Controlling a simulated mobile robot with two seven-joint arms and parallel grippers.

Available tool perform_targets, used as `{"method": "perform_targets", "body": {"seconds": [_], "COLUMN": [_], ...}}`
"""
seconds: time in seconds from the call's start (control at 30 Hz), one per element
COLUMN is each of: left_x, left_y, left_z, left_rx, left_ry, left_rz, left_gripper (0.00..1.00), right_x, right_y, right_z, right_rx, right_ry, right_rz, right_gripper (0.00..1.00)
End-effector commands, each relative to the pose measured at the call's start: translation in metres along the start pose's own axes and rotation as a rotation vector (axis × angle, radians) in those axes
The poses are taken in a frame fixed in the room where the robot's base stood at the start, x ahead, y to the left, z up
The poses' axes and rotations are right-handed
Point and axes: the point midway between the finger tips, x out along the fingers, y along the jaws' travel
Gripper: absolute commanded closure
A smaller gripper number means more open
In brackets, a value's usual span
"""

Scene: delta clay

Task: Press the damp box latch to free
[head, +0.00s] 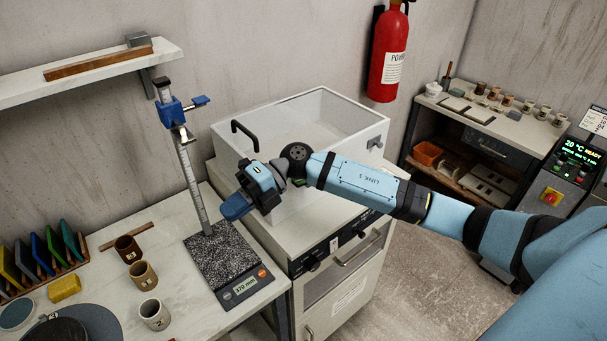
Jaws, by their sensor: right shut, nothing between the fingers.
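The damp box (345,115) is a pale box on a white cabinet. Its inside shows from above; I cannot tell whether a clear lid covers it. A black handle (243,134) is at its left end. A small grey fitting (376,143), perhaps the latch, is on its right side. My right gripper (234,208) is shut and empty, in front of the box's left part and pointing left. My arm and gripper hide much of the box's front. I cannot tell whether the gripper touches the box. My left gripper is out of view.
A height gauge (190,170) with a speckled base (222,258) stands just left of my right gripper. Several cups (142,274) and glaze tiles (40,258) are on the left bench. A wall shelf (85,72) is above. A fire extinguisher (389,55) hangs behind the box.

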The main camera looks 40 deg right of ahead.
Motion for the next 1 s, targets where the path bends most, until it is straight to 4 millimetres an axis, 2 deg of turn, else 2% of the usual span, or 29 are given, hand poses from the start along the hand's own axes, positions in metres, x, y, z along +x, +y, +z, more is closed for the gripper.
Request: {"method": "perform_targets", "body": {"seconds": [0.03,0.1,0.3,0.43,0.5,0.6,1.0], "left_x": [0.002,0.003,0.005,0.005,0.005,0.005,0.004], "left_y": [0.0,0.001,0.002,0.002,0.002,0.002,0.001], "left_z": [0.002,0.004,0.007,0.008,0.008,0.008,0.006], "left_rx": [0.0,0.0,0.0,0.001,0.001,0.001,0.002], "left_ry": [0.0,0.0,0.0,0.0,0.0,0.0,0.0], "left_rz": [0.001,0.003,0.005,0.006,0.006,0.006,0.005], "left_gripper": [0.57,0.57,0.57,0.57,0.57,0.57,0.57], "right_x": [-0.025,-0.062,-0.177,-0.227,-0.242,-0.251,-0.249], "right_y": [0.0,-0.003,0.006,0.018,0.022,0.025,0.021], "right_z": [0.011,0.023,0.046,0.05,0.05,0.05,0.05], "right_rx": [-0.055,-0.094,-0.075,-0.029,-0.01,0.002,0.003], "right_ry": [0.032,0.067,0.059,0.026,0.015,0.007,0.009], "right_rz": [-0.156,-0.37,-0.878,-1.064,-1.118,-1.149,-1.148], "right_gripper": [1.0,1.0,1.0,1.0,1.0,1.0,1.0]}}
